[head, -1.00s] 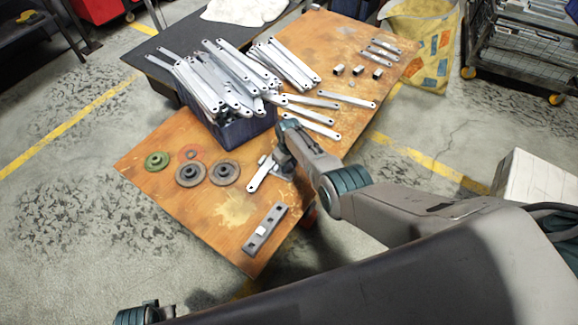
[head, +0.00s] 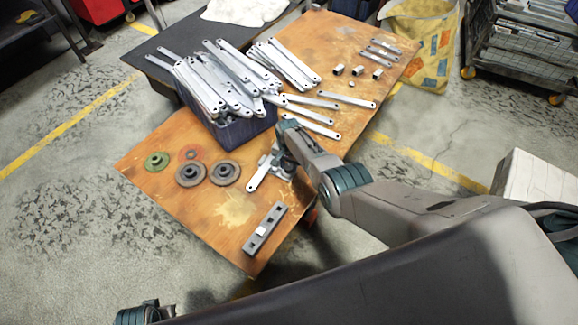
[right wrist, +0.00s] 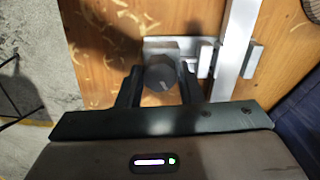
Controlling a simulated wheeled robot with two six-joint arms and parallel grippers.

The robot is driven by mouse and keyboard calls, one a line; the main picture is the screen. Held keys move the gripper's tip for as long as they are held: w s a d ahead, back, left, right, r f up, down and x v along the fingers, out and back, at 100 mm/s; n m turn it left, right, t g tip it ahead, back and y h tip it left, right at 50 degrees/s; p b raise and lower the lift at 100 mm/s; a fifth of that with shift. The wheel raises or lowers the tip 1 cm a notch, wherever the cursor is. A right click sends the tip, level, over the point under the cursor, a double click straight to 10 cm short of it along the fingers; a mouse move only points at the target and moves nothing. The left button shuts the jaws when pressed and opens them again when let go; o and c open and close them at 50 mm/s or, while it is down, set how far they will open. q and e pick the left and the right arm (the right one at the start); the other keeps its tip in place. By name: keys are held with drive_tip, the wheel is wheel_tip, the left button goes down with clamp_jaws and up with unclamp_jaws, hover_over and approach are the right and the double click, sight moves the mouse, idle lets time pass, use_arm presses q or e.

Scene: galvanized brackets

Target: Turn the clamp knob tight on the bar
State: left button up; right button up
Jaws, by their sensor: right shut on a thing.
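My right gripper (right wrist: 160,88) is shut on the dark round clamp knob (right wrist: 160,73), with one finger on each side of it. A pale line marks the knob's face. The grey metal clamp (right wrist: 158,45) lies behind the knob on the wooden table. The pale flat bar (right wrist: 236,45) passes through the clamp to the right of the knob. In the head view the bar (head: 259,170) sticks out left of my right gripper (head: 277,152), which hides the knob and part of the clamp.
A dark blue bin (head: 238,134) heaped with metal bars stands close behind my right gripper. Several round discs (head: 190,173) lie to its left. A grey slotted block (head: 264,229) lies near the front edge of the wooden table (head: 208,222).

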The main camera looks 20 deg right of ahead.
drive_tip(key=m, duration=0.5)
drive_tip(key=shift+m, duration=0.3)
drive_tip(key=o, duration=0.9)
drive_tip(key=n, duration=0.8)
drive_tip(key=shift+n, duration=0.3)
drive_tip(key=n, duration=0.4)
drive_tip(key=shift+n+p, duration=0.3)
drive_tip(key=n, duration=0.4)
drive_tip(key=shift+n, duration=0.4)
